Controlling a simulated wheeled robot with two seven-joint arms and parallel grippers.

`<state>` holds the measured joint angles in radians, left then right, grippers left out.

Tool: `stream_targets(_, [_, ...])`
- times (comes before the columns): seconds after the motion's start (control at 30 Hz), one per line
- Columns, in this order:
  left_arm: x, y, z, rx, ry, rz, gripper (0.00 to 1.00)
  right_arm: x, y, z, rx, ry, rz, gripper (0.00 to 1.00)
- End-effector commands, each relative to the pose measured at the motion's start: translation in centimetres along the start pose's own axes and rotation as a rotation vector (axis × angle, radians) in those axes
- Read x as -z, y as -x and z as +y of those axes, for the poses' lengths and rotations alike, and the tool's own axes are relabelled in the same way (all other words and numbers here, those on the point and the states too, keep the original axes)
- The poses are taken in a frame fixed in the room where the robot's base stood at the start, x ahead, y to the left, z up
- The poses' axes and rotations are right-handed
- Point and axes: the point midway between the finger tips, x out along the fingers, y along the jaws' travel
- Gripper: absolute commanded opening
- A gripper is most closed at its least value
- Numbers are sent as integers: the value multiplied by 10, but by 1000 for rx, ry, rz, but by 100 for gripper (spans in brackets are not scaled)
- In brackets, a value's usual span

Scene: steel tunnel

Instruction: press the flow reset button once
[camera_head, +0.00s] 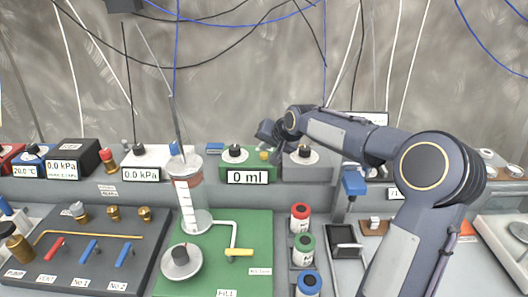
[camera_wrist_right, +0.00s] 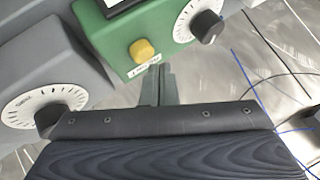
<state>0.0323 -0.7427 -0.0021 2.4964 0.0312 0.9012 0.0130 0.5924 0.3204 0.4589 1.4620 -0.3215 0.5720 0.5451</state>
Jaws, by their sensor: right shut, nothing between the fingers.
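The green box (camera_head: 240,160) with the "0 ml" display stands on the shelf at the middle of the head view. A small yellow button (camera_head: 264,155) sits on its top at the right, beside a black dial knob (camera_head: 235,149). In the right wrist view the yellow button (camera_wrist_right: 141,50) is round and has a small white label, too small to read surely. My right gripper (camera_head: 266,131) is above and just behind the green box. Its fingers (camera_wrist_right: 160,72) are shut and empty, close to the button with no clear contact. My left gripper is not in view.
A grey box with a dial (camera_head: 305,155) stands right of the green box. A clear cylinder (camera_head: 189,195) rises in front at the left. Colored bottles (camera_head: 301,218) stand on the lower bench. Loose cables hang along the back wall.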

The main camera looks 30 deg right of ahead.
Motion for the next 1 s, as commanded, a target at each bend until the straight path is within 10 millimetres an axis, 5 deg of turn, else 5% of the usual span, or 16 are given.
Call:
stream_targets(0.43, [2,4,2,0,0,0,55,4,5,-3,1,0,2,0])
stream_targets(1.0, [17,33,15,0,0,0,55,28,38,-27,0,1,1,0])
